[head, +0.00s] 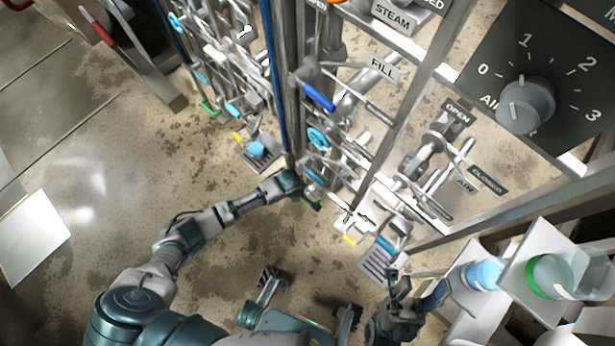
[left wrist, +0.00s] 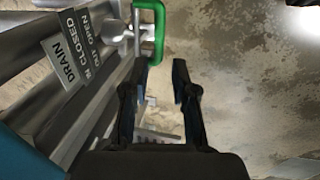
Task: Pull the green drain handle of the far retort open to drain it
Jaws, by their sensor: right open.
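A green drain handle (left wrist: 158,28) shows at the top of the left wrist view, on a metal fitting beside a sign reading DRAIN, IN CLOSED, OUT OPEN. My left gripper (left wrist: 161,68) is open, its two fingers apart and empty. The handle is just beyond the left fingertip, not between the fingers. In the head view my left arm reaches to the foot of a post, near a small green handle (head: 313,204). Another green handle (head: 209,107) is on the pipework farther back. My right gripper (head: 396,280) is open and empty at the lower right.
A blue handle (head: 319,97) and a light-blue wheel (head: 318,138) sit on pipes above the left gripper. A floor grate (head: 377,266) lies near the right gripper. A dial panel (head: 560,60) stands at upper right. Floor on the left is mostly clear.

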